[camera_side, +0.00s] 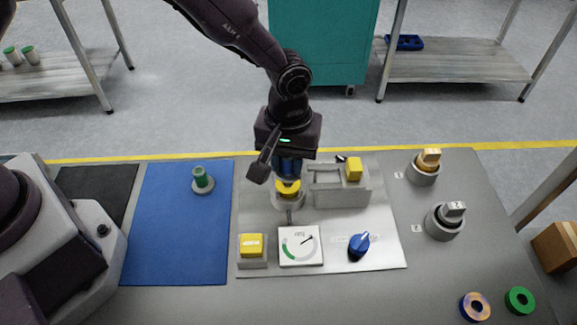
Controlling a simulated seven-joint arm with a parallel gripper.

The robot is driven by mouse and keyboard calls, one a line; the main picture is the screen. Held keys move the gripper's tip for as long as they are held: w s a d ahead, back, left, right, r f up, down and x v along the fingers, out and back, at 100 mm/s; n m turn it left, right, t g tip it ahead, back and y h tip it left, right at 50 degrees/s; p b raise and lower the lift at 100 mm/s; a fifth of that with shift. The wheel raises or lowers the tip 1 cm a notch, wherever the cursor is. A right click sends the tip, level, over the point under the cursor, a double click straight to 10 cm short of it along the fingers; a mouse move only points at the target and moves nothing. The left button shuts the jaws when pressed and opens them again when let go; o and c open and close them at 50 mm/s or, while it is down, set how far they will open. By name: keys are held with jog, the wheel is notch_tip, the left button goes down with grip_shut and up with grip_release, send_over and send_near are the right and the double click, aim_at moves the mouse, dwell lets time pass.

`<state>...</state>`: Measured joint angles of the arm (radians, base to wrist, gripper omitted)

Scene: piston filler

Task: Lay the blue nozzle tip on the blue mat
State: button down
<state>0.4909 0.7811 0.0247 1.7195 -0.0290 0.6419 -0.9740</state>
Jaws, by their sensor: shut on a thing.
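The blue nozzle tip (289,167) shows directly under my gripper (287,175), which is shut on it. It is partly hidden by the gripper and one dark finger on the left. It is just above or touching a yellow collar (288,190) on a round grey fitting of the metal plate; I cannot tell if there is a gap. The blue mat (178,245) lies flat to the left of the plate. A green piece with a grey round base (202,181) stands upright near the mat's back right corner.
The metal plate (385,255) carries a white dial gauge (300,246), yellow blocks (251,246) and a blue knob (359,246). Two numbered holders (423,175) stand at the right, and two rings (519,301) lie front right. The mat's middle and front are clear.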

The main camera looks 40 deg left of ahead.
jog(key=s+a+r, duration=0.6)
jog(key=s+r, duration=0.4)
jog(key=s, duration=0.2)
send_over(193, 248)
notch_tip(193, 248, down, 13)
jog(key=shift+a+r, duration=0.1)
jog(key=shift+f, duration=2.45)
jog(key=c, duration=0.9)
grip_release()
jog(key=shift+f, duration=0.1)
